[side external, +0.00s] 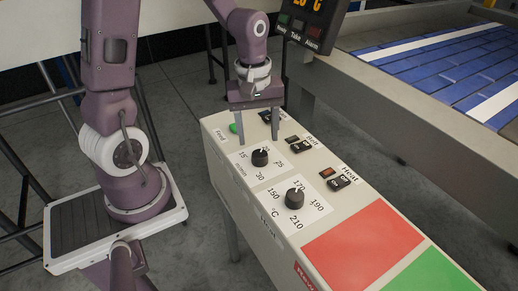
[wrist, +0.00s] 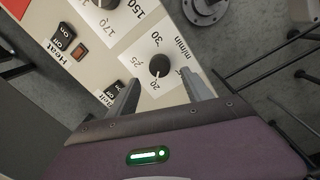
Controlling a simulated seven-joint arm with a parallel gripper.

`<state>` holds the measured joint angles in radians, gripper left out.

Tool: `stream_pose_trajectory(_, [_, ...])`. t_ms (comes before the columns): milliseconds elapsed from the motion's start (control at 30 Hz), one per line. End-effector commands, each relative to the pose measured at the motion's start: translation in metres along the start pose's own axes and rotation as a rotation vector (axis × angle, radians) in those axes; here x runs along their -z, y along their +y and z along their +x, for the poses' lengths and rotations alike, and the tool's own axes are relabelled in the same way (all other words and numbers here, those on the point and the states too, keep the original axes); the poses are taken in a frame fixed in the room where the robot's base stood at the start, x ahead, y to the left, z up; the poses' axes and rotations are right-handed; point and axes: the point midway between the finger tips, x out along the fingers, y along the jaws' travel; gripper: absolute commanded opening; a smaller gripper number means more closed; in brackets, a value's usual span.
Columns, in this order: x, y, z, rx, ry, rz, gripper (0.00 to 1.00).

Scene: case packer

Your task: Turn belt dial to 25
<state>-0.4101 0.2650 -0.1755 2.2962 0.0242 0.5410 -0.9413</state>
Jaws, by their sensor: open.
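The belt dial is a round black knob (side external: 260,158) on a white scale plate marked in m/min, set in the top of a beige control box. It also shows in the wrist view (wrist: 159,65), where its white pointer line points towards 20. The 25 mark (wrist: 137,60) is one step round the scale from there. My gripper (side external: 262,132) is open and empty, pointing down just above and behind the dial. In the wrist view its fingertips (wrist: 161,78) are apart, to either side of the knob's near edge. I see no contact with the knob.
A second black dial (side external: 295,197), marked in °C, stands beside the belt dial. Belt and Heat switches (side external: 339,181), a green Feed button (side external: 236,128) and red and green panels are on the same box. A display (side external: 315,18) hangs behind, near a blue conveyor (side external: 440,65).

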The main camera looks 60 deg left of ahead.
Motion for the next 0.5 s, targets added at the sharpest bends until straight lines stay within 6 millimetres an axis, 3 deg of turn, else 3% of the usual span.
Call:
stream_pose_trajectory(233, [-0.001,-0.001,0.045,0.004,-0.003,0.004,0.58])
stream_pose_trajectory(500, [-0.001,0.000,0.055,0.000,0.000,0.005,0.58])
